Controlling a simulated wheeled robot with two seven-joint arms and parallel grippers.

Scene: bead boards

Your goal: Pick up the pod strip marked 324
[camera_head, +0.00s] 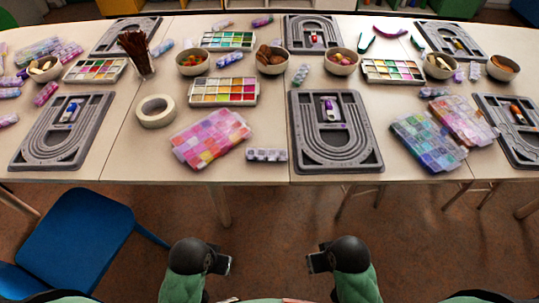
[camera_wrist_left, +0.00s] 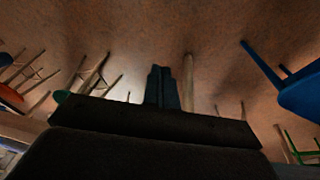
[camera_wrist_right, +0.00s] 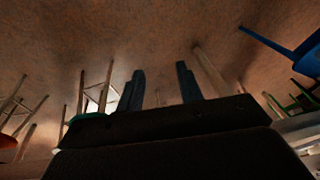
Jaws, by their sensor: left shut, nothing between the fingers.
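A small pod strip (camera_head: 266,155) with a row of lidded cups lies near the table's front edge, between a pink bead case and the middle grey bead board. Its marking is too small to read, so I cannot tell if it is 324. My left gripper (camera_head: 227,265) is below and in front of the table edge, apart from everything; its fingers are together and empty in the left wrist view (camera_wrist_left: 163,88). My right gripper (camera_head: 311,263) is also below the table edge; its fingers stand apart with nothing between them in the right wrist view (camera_wrist_right: 160,88).
The pink bead case (camera_head: 210,138) lies left of the strip, and the grey bead board (camera_head: 300,160) right of it. A blue chair (camera_head: 75,240) stands at front left. The table edge (camera_head: 240,182) is clear.

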